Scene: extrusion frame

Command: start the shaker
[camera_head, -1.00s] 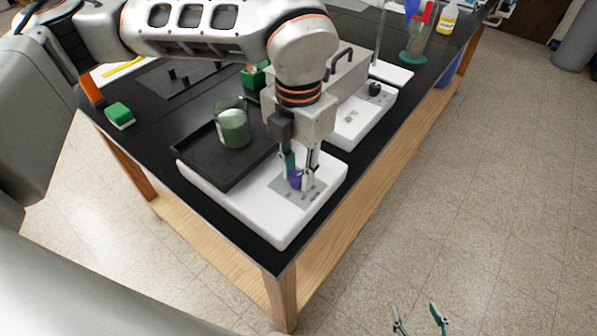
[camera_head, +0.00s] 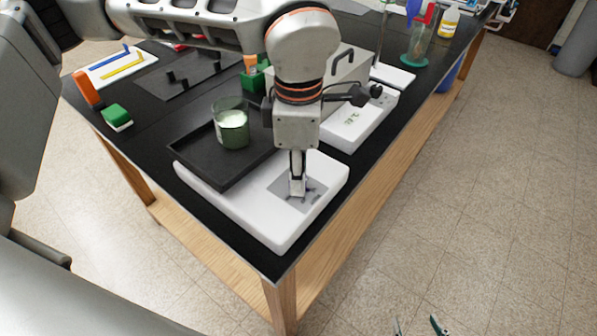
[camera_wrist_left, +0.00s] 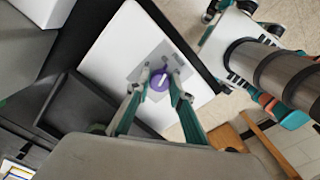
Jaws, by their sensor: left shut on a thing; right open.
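The shaker (camera_head: 255,228) is a white box with a black tray (camera_head: 195,162) on top, at the near corner of the black bench. A glass beaker (camera_head: 231,122) with pale green contents stands on the tray. My left gripper (camera_head: 297,190) points down at the grey control panel (camera_head: 318,190) on the shaker's front right. In the left wrist view its fingers (camera_wrist_left: 162,88) are shut around a purple knob (camera_wrist_left: 161,80) with a white mark. In the head view the gripper hides the knob. My right gripper (camera_head: 420,328) is open and empty at the bottom edge, over the floor.
A second white device (camera_head: 345,132) with a grey box stands behind the shaker. A green block (camera_head: 117,116) and an orange item (camera_head: 88,90) lie at the bench's left. A glass cylinder (camera_head: 420,45) and a bottle (camera_head: 449,22) stand at the far end.

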